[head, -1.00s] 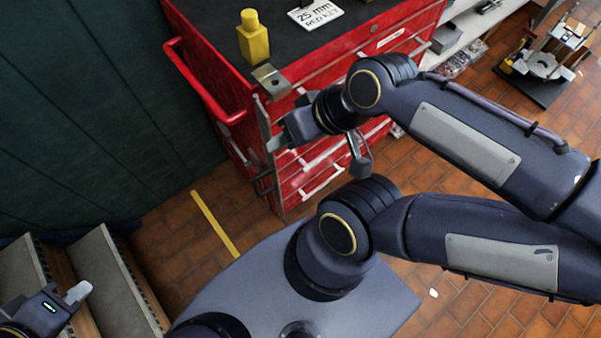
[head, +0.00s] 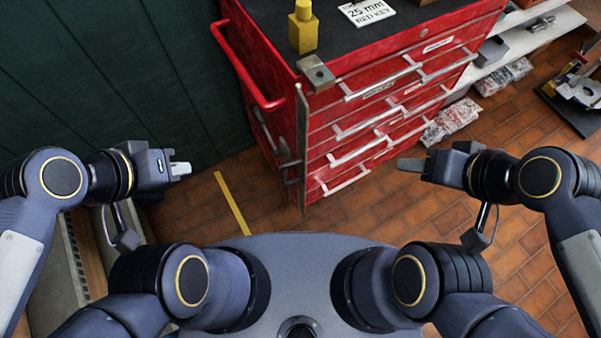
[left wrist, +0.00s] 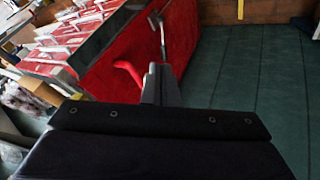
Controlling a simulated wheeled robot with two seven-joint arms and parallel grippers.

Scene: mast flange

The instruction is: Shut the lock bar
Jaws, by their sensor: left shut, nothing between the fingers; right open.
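The lock bar (head: 302,150) is a thin upright metal strip at the near left front corner of the red tool cabinet (head: 340,130). A metal bracket with a hole (head: 317,72) sits above it at the cabinet's top corner. I cannot tell how closely the bar lies against the drawer fronts. My left gripper (head: 181,169) is shut and empty, left of the cabinet and apart from it. Its fingers also show in the left wrist view (left wrist: 159,85), with the cabinet's red side beyond. My right gripper (head: 410,164) is open, right of the bar and clear of the drawers.
A red side handle (head: 240,62) sticks out left. A green wall (head: 110,70) is at left.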

